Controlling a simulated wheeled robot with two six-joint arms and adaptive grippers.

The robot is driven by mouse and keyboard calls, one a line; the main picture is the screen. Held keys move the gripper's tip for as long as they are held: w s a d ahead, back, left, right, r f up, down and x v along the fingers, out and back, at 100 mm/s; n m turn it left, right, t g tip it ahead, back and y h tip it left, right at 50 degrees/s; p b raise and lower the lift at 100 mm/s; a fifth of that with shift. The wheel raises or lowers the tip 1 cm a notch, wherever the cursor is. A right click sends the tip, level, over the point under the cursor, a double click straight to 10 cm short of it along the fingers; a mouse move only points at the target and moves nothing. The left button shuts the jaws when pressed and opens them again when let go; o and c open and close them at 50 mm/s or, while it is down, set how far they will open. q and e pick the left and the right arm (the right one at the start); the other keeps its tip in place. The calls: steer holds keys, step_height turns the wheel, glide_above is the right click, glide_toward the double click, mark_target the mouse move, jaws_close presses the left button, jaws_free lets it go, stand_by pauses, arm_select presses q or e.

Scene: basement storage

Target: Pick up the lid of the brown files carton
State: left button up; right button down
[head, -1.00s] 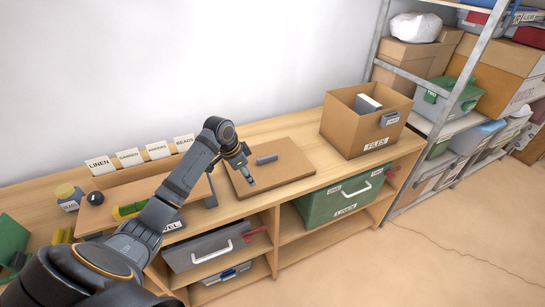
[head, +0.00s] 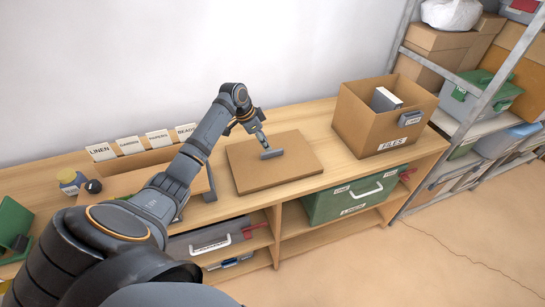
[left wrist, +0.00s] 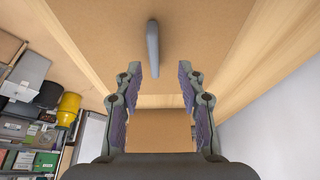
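The lid (head: 292,166) is a flat brown board with a grey bar handle (head: 272,154) and lies on the wooden bench top. The open brown carton labelled FILES (head: 370,128) stands to its right, with papers inside. My left gripper (head: 263,142) is just over the lid, close to the handle. In the left wrist view its two fingers (left wrist: 160,70) are open and apart. The handle (left wrist: 152,48) lies ahead of and between the fingertips, with the lid (left wrist: 205,30) behind it. Whether the fingers touch anything cannot be told. My right gripper is not in view.
A row of label cards, LINEN to BEADS (head: 145,143), stands left of the lid. A green box (head: 348,198) and a grey box (head: 207,241) sit on the shelf below. A loaded metal rack (head: 480,120) is at the right. Bare bench separates lid and carton.

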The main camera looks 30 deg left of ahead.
mark_target(271, 151)
arm_select(q)
steer(key=f, duration=0.1)
steer(key=d+f, duration=0.1)
steer(key=w+d+f+p, duration=0.1)
steer(key=shift+f, duration=0.25)
steer(key=shift+w+f, duration=0.2)
steer(key=shift+f, duration=0.25)
steer(key=shift+s, duration=0.1)
steer(key=shift+f, duration=0.2)
jaws_close()
